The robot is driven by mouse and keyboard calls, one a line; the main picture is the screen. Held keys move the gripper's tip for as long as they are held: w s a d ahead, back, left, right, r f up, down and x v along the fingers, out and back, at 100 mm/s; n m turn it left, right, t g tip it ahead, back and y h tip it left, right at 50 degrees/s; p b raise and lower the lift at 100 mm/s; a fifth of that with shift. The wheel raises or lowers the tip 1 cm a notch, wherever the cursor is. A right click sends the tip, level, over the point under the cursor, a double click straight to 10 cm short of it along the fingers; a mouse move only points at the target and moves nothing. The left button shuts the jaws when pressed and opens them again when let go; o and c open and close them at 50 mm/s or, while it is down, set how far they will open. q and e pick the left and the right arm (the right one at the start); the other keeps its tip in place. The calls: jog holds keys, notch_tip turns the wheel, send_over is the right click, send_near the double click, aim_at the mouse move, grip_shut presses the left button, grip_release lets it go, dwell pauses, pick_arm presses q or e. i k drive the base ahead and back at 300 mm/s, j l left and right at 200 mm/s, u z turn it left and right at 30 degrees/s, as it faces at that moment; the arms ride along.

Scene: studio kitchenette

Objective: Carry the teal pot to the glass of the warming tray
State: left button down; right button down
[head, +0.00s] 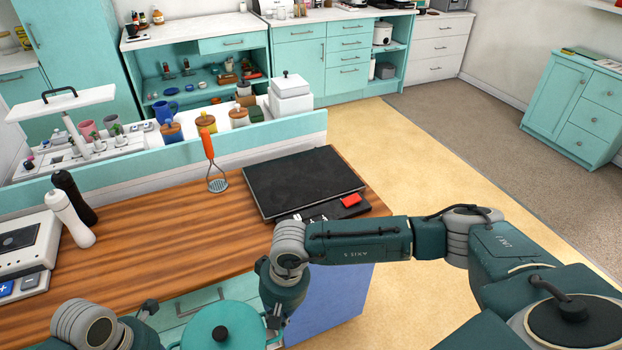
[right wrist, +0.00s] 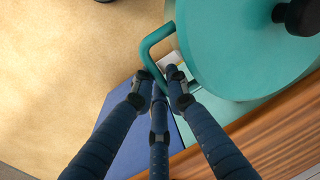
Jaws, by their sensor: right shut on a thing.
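The teal pot (head: 222,325), lidded with a dark round knob, is at the bottom edge of the head view, in front of the wooden counter; its lower part is cut off. In the right wrist view the pot (right wrist: 225,45) shows its lid, knob and a looped side handle. My right gripper (head: 274,322) is shut on that handle; its fingers also show in the right wrist view (right wrist: 160,88). My left arm's wrist is left of the pot, its fingers not clear. The warming tray's black glass (head: 303,180) lies bare on the counter, with a red switch on its front panel.
A masher with an orange handle (head: 208,150) stands left of the tray. White and black bottles (head: 72,215) and a grey appliance (head: 25,250) are at the counter's left. A raised teal ledge (head: 175,158) runs behind. The wooden counter (head: 170,240) is clear in the middle.

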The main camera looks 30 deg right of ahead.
aim_at(309, 174)
jog(key=l+z, duration=0.1)
jog(key=z, duration=2.15)
jog(key=i+z, duration=0.5)
jog(key=i, duration=1.55)
jog(key=i+u, duration=0.7)
jog(key=i+l+u, duration=0.15)
jog(key=i+u, duration=0.2)
jog(key=i+j+u, duration=0.15)
jog(key=i+u, duration=0.9)
jog(key=i+l+u, duration=0.1)
jog(key=i+u, duration=0.15)
jog(key=i, duration=0.75)
jog(key=i+u, duration=0.1)
jog(key=u, duration=1)
